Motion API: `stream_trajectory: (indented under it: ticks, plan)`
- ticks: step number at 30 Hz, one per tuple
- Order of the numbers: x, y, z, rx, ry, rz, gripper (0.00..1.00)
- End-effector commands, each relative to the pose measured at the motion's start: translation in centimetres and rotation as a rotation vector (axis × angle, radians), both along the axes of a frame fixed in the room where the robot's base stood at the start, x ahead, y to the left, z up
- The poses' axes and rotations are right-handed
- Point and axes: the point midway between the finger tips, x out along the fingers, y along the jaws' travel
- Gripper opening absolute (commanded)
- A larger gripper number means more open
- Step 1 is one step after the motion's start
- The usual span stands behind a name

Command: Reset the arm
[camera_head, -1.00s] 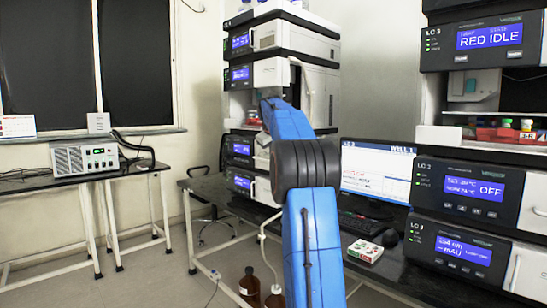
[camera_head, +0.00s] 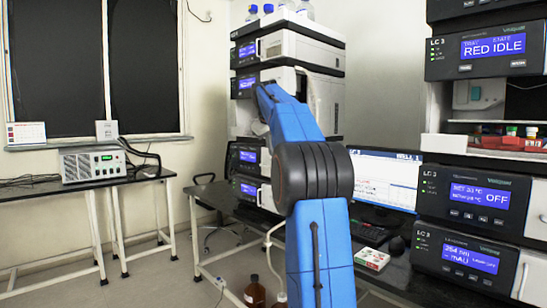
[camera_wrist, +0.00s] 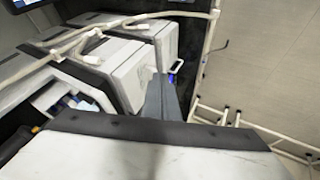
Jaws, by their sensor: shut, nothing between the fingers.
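My blue arm rises through the middle of the head view and its forearm points at the tall instrument stack (camera_head: 318,59). The gripper end is hidden there behind the forearm and against the stack. In the wrist view, my gripper (camera_wrist: 163,98) shows as narrow grey fingers, shut and holding nothing. White instrument housings (camera_wrist: 130,72) lie beyond and to the left of the fingers. I cannot tell whether the fingers touch them.
A second stack (camera_head: 475,200) stands close on the right, with colour-capped vials above. A monitor (camera_head: 385,183) and a small box (camera_head: 371,258) are on the dark bench. Brown bottles (camera_head: 255,291) stand below. A side table (camera_head: 85,184) is at left, with open floor between. Tubing (camera_wrist: 130,22) crosses the wrist view.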

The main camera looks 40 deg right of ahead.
Motion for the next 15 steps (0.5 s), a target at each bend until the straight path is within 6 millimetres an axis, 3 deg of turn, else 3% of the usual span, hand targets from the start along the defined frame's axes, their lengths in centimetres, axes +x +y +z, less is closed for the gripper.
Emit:
stream_trajectory:
  ticks: [11,15]
  plan:
    - [-0.4,0.5,0.6,0.002,0.001,0.000,0.00]
    - [-1.0,2.5,0.4,0.014,-0.004,0.011,0.00]
